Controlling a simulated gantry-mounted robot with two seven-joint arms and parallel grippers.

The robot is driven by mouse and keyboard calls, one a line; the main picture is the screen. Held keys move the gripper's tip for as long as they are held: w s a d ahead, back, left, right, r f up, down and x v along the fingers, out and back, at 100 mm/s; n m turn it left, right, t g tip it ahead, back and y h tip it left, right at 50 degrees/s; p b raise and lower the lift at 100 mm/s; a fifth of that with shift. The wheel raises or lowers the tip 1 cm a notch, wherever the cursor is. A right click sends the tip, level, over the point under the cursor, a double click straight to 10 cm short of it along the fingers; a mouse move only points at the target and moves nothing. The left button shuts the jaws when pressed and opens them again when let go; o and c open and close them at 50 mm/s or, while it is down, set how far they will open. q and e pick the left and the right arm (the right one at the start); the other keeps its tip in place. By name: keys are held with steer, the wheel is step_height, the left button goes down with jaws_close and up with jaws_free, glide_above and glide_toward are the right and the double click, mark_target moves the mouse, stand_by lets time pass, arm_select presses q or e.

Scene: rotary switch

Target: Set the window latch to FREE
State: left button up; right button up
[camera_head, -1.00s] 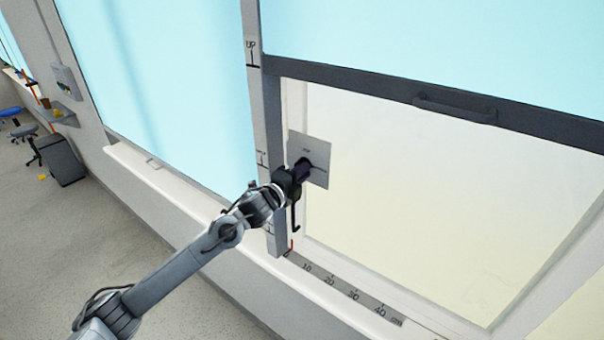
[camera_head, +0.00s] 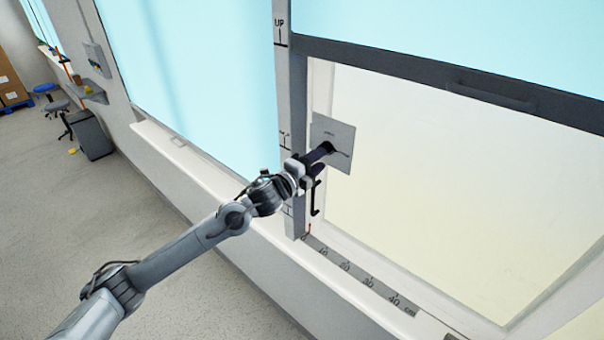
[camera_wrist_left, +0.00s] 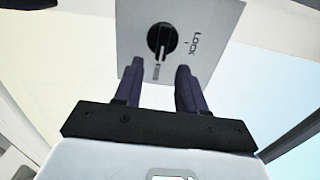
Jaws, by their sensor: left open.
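The window latch is a black rotary knob (camera_wrist_left: 161,41) on a grey plate (camera_wrist_left: 205,20); the plate also shows in the head view (camera_head: 334,126). In the left wrist view LOCK is printed to the right of the knob. The knob's grip bar runs roughly up and down the picture, towards a small mark below it that is too blurred to read. My left gripper (camera_wrist_left: 160,66) is open, its two dark fingers pointing at the plate, one on each side of the knob's lower end. They appear apart from the knob. In the head view my left gripper (camera_head: 323,151) partly hides the knob.
A dark sash rail with a handle (camera_head: 490,95) crosses above the plate. A grey post (camera_head: 284,80) stands left of it. A black hooked handle (camera_head: 315,198) hangs below the gripper. A sill with a centimetre scale (camera_head: 360,278) runs below.

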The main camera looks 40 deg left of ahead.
arm_select(q)
steer(key=s+b, duration=0.1)
steer(key=s, duration=0.6)
steer(key=shift+s, duration=0.15)
steer(key=shift+d, duration=0.1)
steer(key=s+d+f+n+g, duration=0.2)
steer(key=s+d+f, duration=0.2)
steer(key=f, duration=0.4)
steer(key=s+d+f+n+g, duration=0.1)
steer(key=s+d+f, duration=0.3)
steer(key=f, duration=0.3)
steer(key=s+d+f+n+g, duration=0.2)
steer(key=s+d+f, duration=0.2)
steer(key=f, duration=0.4)
steer(key=s+d+f+n+g, duration=0.4)
steer(key=s+d+f+n, duration=0.25)
steer(key=s, duration=0.35)
steer(key=s+d+n+g, duration=0.2)
steer(key=s+n+g, duration=0.35)
steer(key=s, duration=0.55)
step_height(320, 180, up, 19)
steer(key=m+p, duration=0.1)
steer(key=p, duration=1.7)
steer(key=shift+w+f+h, duration=0.15)
steer(key=shift+w+h, duration=0.15)
steer(key=shift+w, duration=0.1)
